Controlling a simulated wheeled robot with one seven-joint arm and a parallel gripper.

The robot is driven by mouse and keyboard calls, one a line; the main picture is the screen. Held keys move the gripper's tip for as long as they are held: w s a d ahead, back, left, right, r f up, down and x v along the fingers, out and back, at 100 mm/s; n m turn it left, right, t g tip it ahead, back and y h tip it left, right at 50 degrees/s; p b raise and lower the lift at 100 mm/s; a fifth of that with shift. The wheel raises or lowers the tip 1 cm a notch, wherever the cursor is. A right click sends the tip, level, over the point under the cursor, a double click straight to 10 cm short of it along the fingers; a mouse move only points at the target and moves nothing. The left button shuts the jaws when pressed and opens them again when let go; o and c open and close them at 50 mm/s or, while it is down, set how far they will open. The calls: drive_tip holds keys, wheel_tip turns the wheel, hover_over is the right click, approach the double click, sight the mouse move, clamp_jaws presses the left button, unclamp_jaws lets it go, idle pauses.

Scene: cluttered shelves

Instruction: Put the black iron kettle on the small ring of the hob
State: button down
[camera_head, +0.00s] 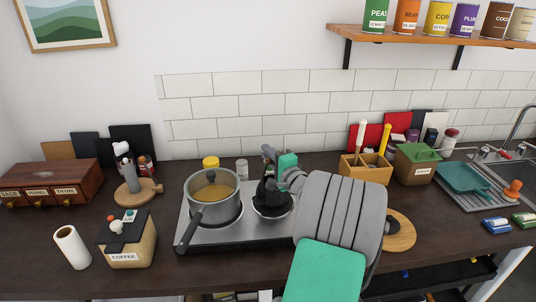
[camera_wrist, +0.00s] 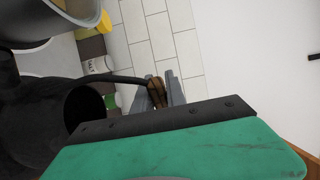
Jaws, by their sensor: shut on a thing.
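The black iron kettle (camera_head: 268,193) is over the small ring (camera_head: 284,210) at the right side of the hob (camera_head: 225,237). Whether its base touches the ring or hangs just above it, I cannot tell. My gripper (camera_head: 270,156) is shut on the kettle's handle from above and the right. In the wrist view the dark kettle body (camera_wrist: 35,118) fills the left side, and grey fingers close around its brown handle grip (camera_wrist: 155,92). My arm hides part of the hob's right end.
A steel pot (camera_head: 214,207) of yellowish soup stands on the large ring, left of the kettle. A yellow-lidded jar (camera_head: 211,162) and a grey-topped jar (camera_head: 242,169) stand behind the hob. A wooden utensil box (camera_head: 365,170) is to the right.

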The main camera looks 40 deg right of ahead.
drive_tip(key=c, duration=1.4)
unclamp_jaws()
drive_tip(key=shift+f, duration=0.15)
drive_tip(key=shift+o, duration=0.2)
drive_tip(key=b+v, duration=0.2)
drive_tip(key=v, duration=1)
drive_tip(key=shift+b, duration=0.3)
